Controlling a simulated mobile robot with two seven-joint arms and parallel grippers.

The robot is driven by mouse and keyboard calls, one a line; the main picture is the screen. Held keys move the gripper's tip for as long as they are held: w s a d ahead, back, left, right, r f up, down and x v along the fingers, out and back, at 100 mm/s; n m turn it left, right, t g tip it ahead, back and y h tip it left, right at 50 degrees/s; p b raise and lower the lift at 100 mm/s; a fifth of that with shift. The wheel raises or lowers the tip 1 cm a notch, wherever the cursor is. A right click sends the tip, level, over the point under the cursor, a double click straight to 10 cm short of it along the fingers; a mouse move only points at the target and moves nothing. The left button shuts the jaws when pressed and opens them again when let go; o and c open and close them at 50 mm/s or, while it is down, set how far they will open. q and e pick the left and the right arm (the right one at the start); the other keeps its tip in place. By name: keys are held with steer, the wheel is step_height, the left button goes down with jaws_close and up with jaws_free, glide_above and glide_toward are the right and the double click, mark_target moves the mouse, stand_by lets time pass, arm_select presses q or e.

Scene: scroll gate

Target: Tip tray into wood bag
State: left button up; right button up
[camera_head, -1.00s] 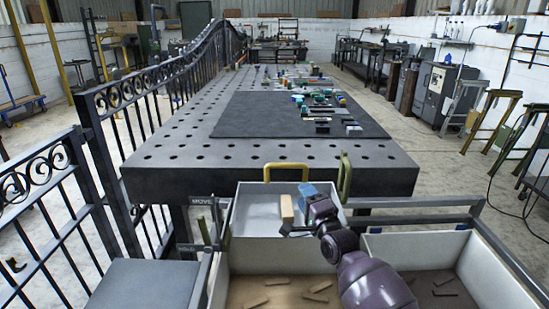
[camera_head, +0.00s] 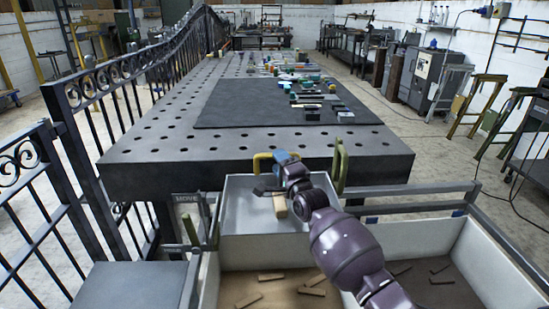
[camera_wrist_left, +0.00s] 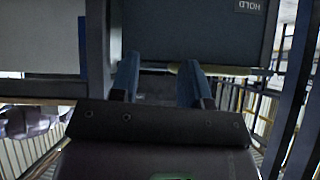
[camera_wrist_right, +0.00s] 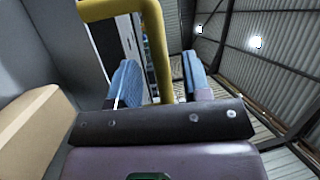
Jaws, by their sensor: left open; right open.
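The light grey tray (camera_head: 238,205) stands at the near end of the table with a pale wood block (camera_head: 280,208) in it. A yellow handle (camera_head: 262,158) is at its far edge and a green handle (camera_head: 338,168) at its far right. My right gripper (camera_head: 284,157) is open at the yellow handle. In the right wrist view the yellow handle (camera_wrist_right: 158,45) runs between its blue fingers (camera_wrist_right: 160,75); the wood block (camera_wrist_right: 30,125) shows at left. My left gripper (camera_wrist_left: 158,80) is open and empty, facing a dark panel marked HOLD (camera_wrist_left: 225,35).
Below the tray, a pale-walled left bin (camera_head: 211,275) holds several wood strips and a right bin (camera_head: 488,258) holds dark strips. A MOVE sign (camera_head: 187,198) stands left of the tray. A black iron gate (camera_head: 75,165) lines the left. Small parts lie on the table's dark mat (camera_head: 240,110).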

steer(key=shift+x, duration=1)
steer(key=shift+w+a+r+b, duration=0.1)
steer(key=shift+w+b, duration=0.1)
steer(key=shift+w, duration=0.15)
steer(key=shift+w+a+r+b, duration=0.1)
steer(key=shift+w+a+b, duration=0.1)
steer(key=shift+w, duration=0.15)
steer(key=shift+c, duration=0.3)
jaws_close()
